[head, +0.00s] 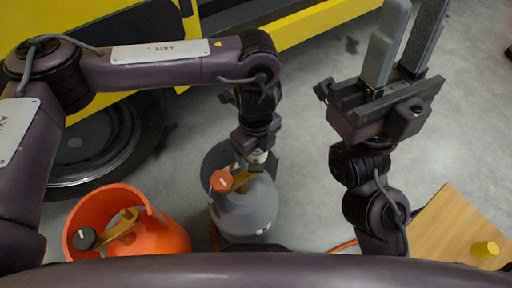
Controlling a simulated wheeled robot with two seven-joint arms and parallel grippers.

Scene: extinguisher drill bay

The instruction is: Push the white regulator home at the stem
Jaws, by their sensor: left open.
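A grey gas cylinder (258,212) stands upright at the middle of the head view. Its brass valve stem (241,178) carries an orange-red knob (221,181). A small white part, apparently the white regulator (258,156), shows at the stem's right end, mostly hidden by my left gripper. My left gripper (257,163) points down over it, with its fingers open on either side of the white part. I cannot tell whether they touch it or how far it sits on the stem. My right gripper (416,35) is raised at the upper right, open and empty, fingers pointing up.
A yellow vehicle (310,22) with a black tyre (105,145) is behind. A wooden board (447,232) bears a yellow cylinder (485,249). Grey floor is clear between.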

